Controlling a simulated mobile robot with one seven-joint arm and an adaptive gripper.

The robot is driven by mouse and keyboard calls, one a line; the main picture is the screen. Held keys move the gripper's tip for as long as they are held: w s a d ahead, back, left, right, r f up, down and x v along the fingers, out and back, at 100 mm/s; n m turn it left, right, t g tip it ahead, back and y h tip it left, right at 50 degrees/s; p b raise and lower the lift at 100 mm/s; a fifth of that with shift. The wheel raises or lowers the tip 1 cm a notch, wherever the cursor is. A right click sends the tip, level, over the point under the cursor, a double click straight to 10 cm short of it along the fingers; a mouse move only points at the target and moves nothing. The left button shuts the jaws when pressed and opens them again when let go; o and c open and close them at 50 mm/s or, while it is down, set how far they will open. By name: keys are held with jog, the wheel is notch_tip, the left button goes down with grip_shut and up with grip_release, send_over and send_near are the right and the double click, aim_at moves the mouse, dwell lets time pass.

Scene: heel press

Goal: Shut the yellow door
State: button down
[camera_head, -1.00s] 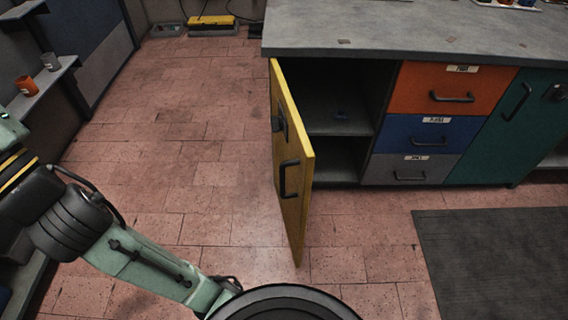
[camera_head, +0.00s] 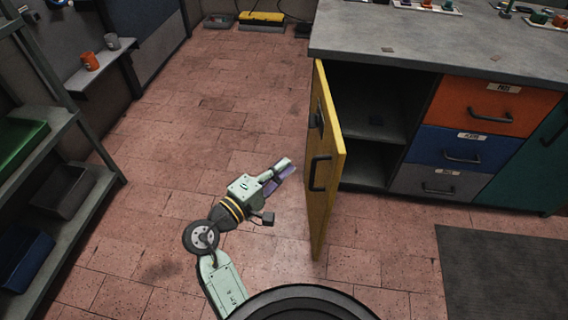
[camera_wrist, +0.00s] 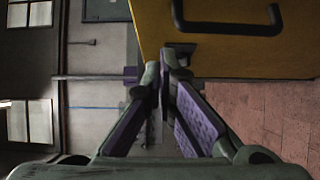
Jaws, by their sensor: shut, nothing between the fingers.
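The yellow door (camera_head: 327,160) stands wide open, hinged at the left end of the grey workbench cabinet and swung out towards me. Its black bar handle (camera_head: 320,172) is on the face turned to the left. My gripper (camera_head: 288,168) is shut and empty, to the left of the door and apart from it in the head view. In the wrist view the closed fingertips (camera_wrist: 166,62) show near the edge of the yellow door (camera_wrist: 225,45), with the door's handle (camera_wrist: 228,25) above and to the right. Whether the fingertips touch the door I cannot tell.
The open compartment (camera_head: 375,120) holds a shelf. Orange, blue and grey drawers (camera_head: 465,148) are to its right. A dark mat (camera_head: 500,275) lies on the floor at right. Shelves with bins (camera_head: 50,190) stand at left. The tiled floor between is clear.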

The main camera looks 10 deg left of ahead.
aim_at(330, 139)
jog(key=shift+w+d+p, duration=0.7)
jog(key=shift+w+d, duration=1.05)
jog(key=shift+d, duration=0.2)
jog(key=shift+w+d+p, duration=0.65)
jog(key=shift+w+d, duration=1.1)
jog(key=shift+d, duration=0.15)
jog(key=shift+d, duration=0.1)
